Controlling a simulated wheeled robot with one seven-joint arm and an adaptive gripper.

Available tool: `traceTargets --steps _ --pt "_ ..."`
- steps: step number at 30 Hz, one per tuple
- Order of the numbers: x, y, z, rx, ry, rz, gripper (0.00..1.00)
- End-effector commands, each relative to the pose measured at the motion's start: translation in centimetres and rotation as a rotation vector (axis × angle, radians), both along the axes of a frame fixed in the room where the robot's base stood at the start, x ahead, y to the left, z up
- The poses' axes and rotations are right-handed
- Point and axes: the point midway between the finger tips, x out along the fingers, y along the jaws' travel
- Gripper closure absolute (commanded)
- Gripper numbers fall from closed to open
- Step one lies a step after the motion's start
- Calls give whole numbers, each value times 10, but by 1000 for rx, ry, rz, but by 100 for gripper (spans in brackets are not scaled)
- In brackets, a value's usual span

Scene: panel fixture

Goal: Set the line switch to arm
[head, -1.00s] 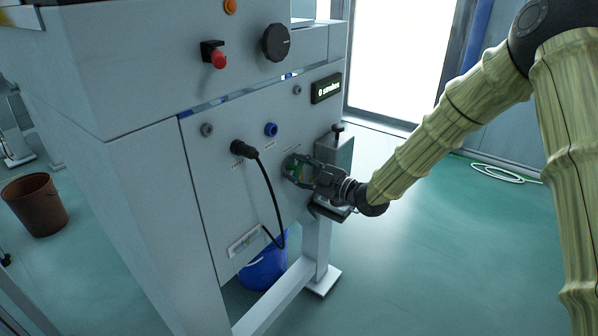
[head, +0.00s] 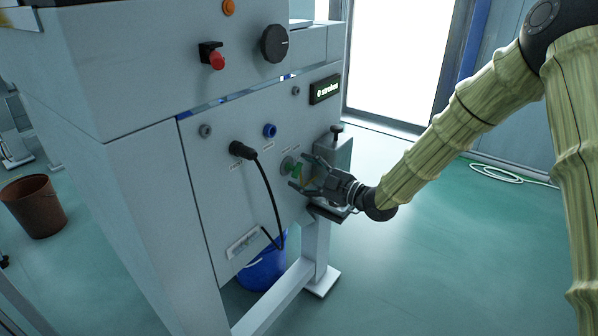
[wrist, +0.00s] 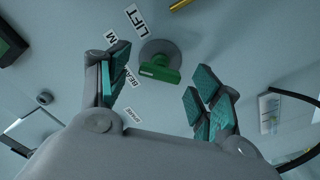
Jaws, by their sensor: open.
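A green handle (wrist: 160,70) on a round grey base stands on the pale panel (head: 215,175); I take it to be the line switch. In the head view the green handle (head: 297,170) shows just beyond my fingers. My gripper (head: 300,173) is open and faces it from the right. In the wrist view my open gripper (wrist: 159,82) has a finger on each side below the handle, with clear space between them and apart from it. Small labels around it include "LIFT" (wrist: 138,18) and "SPARE"; others are partly hidden by the left finger. I cannot make out a line label.
A black plug (head: 240,150) with a hanging cable is left of the switch, with a blue socket (head: 270,130) above. A red button (head: 217,60) and a black knob (head: 274,43) sit higher. A grey box (head: 335,150) juts out behind my gripper. The floor at right is mostly clear.

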Motion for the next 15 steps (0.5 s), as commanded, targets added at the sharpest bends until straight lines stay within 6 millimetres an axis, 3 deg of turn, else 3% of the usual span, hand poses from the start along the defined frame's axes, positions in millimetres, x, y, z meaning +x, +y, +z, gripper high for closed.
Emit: traceTargets --steps 9,15 --pt "-34 -49 0 0 0 -1 36" --pt "-49 -69 0 -1 -1 -1 36"
